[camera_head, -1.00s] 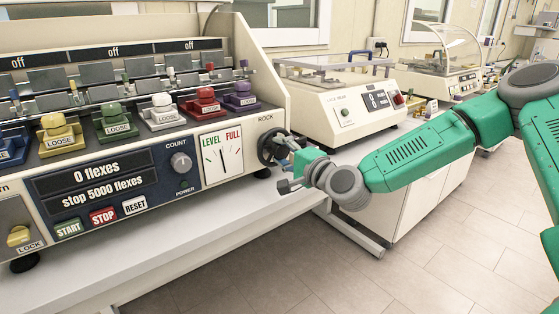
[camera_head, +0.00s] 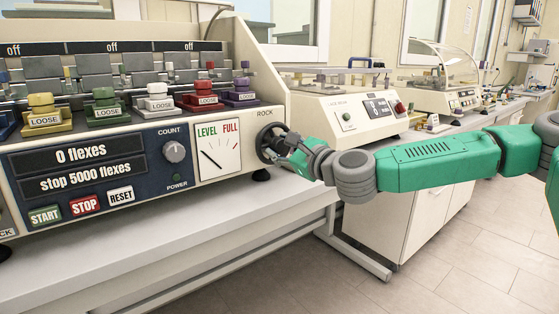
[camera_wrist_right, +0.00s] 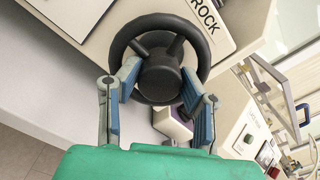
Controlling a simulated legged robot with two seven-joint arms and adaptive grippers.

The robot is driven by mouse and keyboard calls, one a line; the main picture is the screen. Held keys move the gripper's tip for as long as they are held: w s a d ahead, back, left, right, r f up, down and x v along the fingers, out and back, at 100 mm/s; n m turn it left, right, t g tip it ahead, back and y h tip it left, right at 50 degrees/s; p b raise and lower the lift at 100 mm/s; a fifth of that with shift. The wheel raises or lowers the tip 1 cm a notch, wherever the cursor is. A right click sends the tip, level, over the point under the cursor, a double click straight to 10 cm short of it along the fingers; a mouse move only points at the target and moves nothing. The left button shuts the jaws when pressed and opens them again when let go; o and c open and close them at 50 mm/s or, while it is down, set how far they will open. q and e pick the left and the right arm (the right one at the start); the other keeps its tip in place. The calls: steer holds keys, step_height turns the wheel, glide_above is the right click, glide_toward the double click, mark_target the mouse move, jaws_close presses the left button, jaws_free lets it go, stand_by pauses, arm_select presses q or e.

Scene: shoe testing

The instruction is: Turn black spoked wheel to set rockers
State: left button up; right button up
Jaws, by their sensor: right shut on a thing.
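The black spoked wheel (camera_head: 266,137) sits under the ROCK label at the right end of the flexing machine's front. My right gripper (camera_head: 286,148) is at the wheel, its arm coming in from the right. In the right wrist view the wheel (camera_wrist_right: 118,47) shows its rim, hub and spokes. My right gripper's blue-padded fingers (camera_wrist_right: 160,82) lie on both sides of the hub and are shut on the wheel; the exact contact is partly hidden. The LEVEL/FULL dial (camera_head: 219,155) has its needle leaning up and left. My left gripper is not in view.
Several coloured clamps marked LOOSE, including a red one (camera_head: 200,98), line the machine above its panel. The START (camera_head: 45,216), STOP and RESET buttons are low on the panel. A second machine (camera_head: 345,110) stands behind the wheel on the right. The bench front (camera_head: 200,210) is clear.

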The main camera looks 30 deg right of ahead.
steer(key=shift+f+m+b, duration=0.25)
steer(key=shift+m+b, duration=0.85)
steer(key=shift+m, duration=0.1)
steer(key=shift+f+m+b, duration=0.25)
steer(key=shift+m+b, duration=0.85)
steer(key=shift+m, duration=0.1)
steer(key=o, duration=1.1)
steer(key=shift+d, duration=0.15)
steer(key=shift+o, duration=0.2)
steer(key=shift+r, duration=0.15)
